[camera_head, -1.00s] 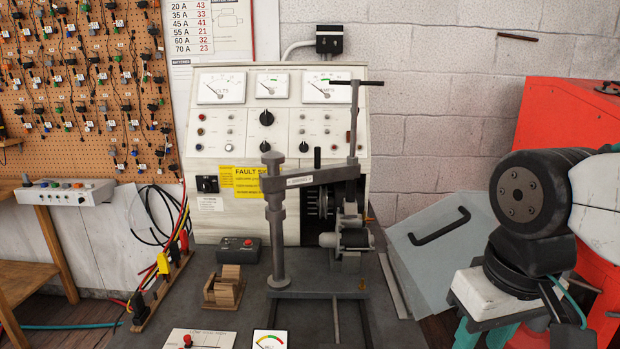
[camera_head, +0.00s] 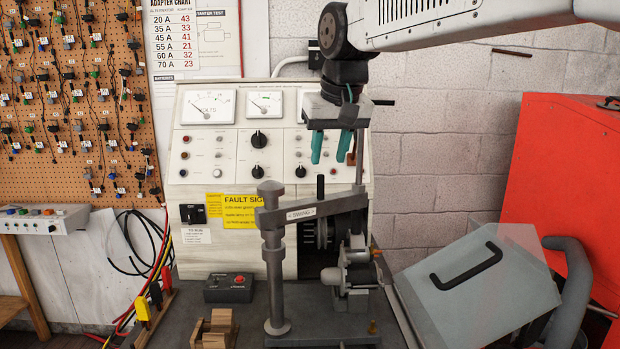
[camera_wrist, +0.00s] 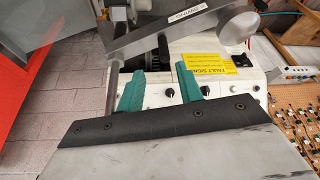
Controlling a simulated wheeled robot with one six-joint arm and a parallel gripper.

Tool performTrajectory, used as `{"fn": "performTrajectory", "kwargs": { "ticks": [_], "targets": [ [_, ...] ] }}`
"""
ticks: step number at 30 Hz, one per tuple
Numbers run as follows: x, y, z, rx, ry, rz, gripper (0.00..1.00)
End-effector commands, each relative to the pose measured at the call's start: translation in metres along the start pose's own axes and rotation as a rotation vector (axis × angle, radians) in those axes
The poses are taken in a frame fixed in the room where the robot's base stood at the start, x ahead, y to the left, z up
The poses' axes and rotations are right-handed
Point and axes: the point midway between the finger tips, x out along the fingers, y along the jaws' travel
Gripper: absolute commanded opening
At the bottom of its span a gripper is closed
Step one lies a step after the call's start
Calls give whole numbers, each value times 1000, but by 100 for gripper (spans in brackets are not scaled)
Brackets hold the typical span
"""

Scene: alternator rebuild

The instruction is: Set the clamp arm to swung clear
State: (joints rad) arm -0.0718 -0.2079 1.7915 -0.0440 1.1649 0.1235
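The clamp arm (camera_head: 313,208) is a grey labelled bar. It runs right from the top of a thick grey post (camera_head: 274,260) to an upright screw with a T-handle (camera_head: 382,102), over the alternator (camera_head: 352,275). My gripper (camera_head: 331,150) has teal fingers pointing down, apart and empty. In the head view it is above the clamp arm, overlapping the screw's upper part; the gap in depth is unclear. The clamp arm (camera_wrist: 178,22) also shows in the wrist view, beyond my gripper's open fingers (camera_wrist: 158,88), with no contact visible.
The test bench panel (camera_head: 225,150) with gauges and knobs stands behind. A clear shield with a black handle (camera_head: 467,267) is at the right, before a red cabinet (camera_head: 580,180). A small red-button box (camera_head: 228,287) and a wooden block (camera_head: 214,330) lie left of the post.

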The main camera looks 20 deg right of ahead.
Motion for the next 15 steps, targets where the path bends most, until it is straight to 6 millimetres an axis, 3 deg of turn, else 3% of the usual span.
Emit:
{"fn": "performTrajectory", "kwargs": {
  "ticks": [9,15],
  "targets": [
    [51,-8,2,-12,-5,-4,36],
    [68,-8,2,-11,-4,-4,36]
  ]
}}
